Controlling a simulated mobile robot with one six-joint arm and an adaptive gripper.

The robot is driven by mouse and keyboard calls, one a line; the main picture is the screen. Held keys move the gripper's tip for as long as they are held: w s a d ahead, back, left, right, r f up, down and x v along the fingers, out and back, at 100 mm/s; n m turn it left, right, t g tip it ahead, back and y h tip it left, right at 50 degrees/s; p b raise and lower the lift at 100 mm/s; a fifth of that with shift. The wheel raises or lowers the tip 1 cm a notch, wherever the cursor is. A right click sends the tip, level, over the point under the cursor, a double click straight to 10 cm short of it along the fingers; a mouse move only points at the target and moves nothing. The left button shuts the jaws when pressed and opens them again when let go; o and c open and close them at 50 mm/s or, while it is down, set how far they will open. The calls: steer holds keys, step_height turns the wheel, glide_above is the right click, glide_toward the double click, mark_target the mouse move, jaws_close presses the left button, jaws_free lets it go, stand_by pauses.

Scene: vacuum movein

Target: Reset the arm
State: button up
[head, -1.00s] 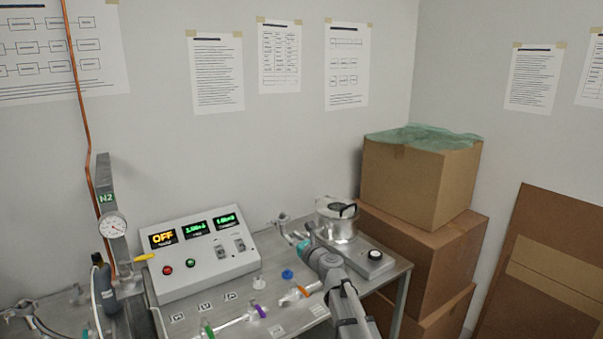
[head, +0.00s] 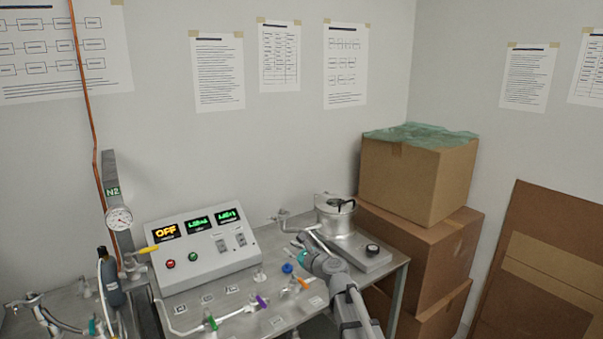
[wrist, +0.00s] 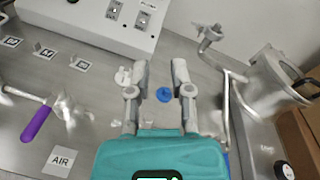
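My arm, grey with a teal gripper (head: 298,243), reaches over the right part of the metal bench in the head view. In the wrist view, my gripper (wrist: 157,72) has its two grey fingers spread apart with nothing between the tips. A blue knob (wrist: 164,94) shows between the fingers, below them on the bench; it also shows in the head view (head: 287,268). The gripper looks apart from the things around it.
A control panel (head: 205,249) with an "OFF" display stands behind. A metal vessel on a hotplate (head: 372,250) is close right of the gripper. Stacked boxes (head: 420,182) stand right.

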steer(key=s+d+f+n+g+h+b, duration=0.1)
steer(key=s+d+f+n+g+h, duration=0.2)
steer(key=s+d+f+n+g, duration=0.45)
steer(key=s+d+f+n+g+h, duration=0.35)
steer(key=s+f+n, duration=0.55)
steer(key=s+n, duration=0.35)
steer(key=s+d+f+n+g+h, duration=0.1)
steer(key=s+d+f+n+h, duration=0.1)
steer(key=s+d, duration=0.6)
steer(key=shift+d+n+g+h+b, duration=0.45)
steer(key=shift+n+h, duration=0.25)
steer(key=shift+h, duration=0.45)
